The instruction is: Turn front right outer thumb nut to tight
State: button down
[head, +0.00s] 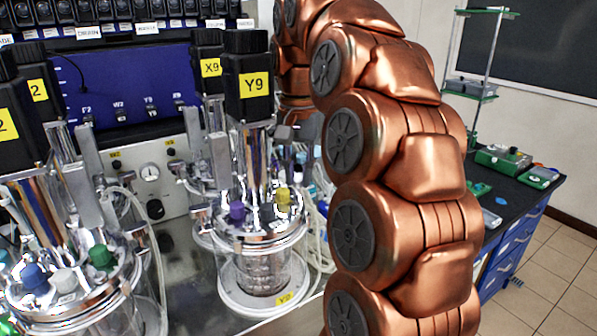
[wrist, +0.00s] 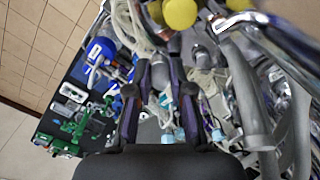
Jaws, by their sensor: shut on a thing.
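The right bioreactor vessel (head: 262,262), labelled Y9 on its black motor (head: 246,80), stands upright with a shiny metal head plate (head: 260,222). A purple cap (head: 237,212) and a yellow cap (head: 283,199) sit on that plate. My gripper (wrist: 150,64) shows in the wrist view, its two dark fingers close together at the tips around a small grey part, which I take for the thumb nut. The nut's shape and turn are too small to make out. Yellow caps (wrist: 180,13) are just beyond the fingertips. In the head view my copper arm hides the gripper.
The left vessel (head: 85,285) with blue, white and green caps stands close by. Clear tubes hang around both vessels. A blue control panel (head: 125,85) is behind. Metal tubes (wrist: 285,50) crowd the wrist view's right side. A dark side bench (head: 520,185) carries green equipment.

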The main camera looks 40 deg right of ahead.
jog(key=c, duration=1)
grip_release()
jog(key=shift+c, duration=0.2)
jog(key=n+p, duration=0.1)
jog(key=n, duration=0.5)
jog(key=shift+s+r, duration=0.1)
jog(key=shift+r+n+p, duration=0.1)
jog(key=shift+n+p, duration=0.55)
jog(key=shift+n, duration=0.55)
jog(key=shift+d+n+p, duration=0.15)
jog(key=shift+n+p, duration=0.75)
jog(key=shift+p, duration=0.1)
